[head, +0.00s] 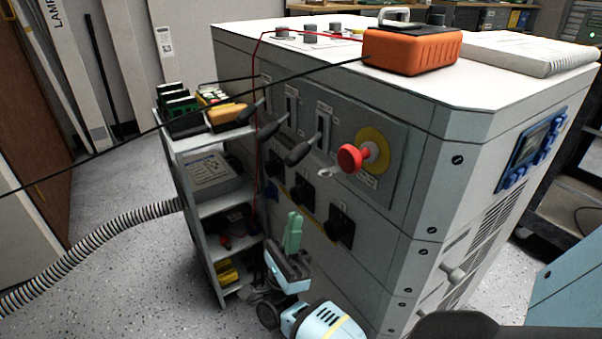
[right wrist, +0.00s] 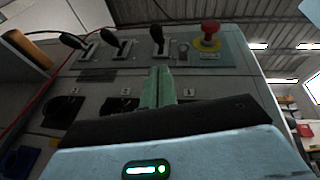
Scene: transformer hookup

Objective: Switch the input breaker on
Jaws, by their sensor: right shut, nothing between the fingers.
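A grey cabinet (head: 400,215) has a panel with three black-handled breaker levers: left (head: 250,112), middle (head: 272,130) and right (head: 303,148). In the head view all three handles slant down and left from their slots. The levers also show in the right wrist view: left (right wrist: 73,40), middle (right wrist: 112,38), right (right wrist: 158,36). I cannot read which is the input breaker. My right gripper (head: 293,232) has green fingers, shut and empty, pointing up in front of the panel below the levers. In the wrist view the fingertips (right wrist: 158,72) appear below the right lever. My left gripper is out of view.
A red mushroom button (head: 350,158) protrudes right of the levers. Black rotary knobs, including the right one (head: 340,228), sit below. A loaded shelf (head: 215,207) stands left. An orange case (head: 410,50) is on top. Cables, including a thin red one (head: 257,150), cross the front.

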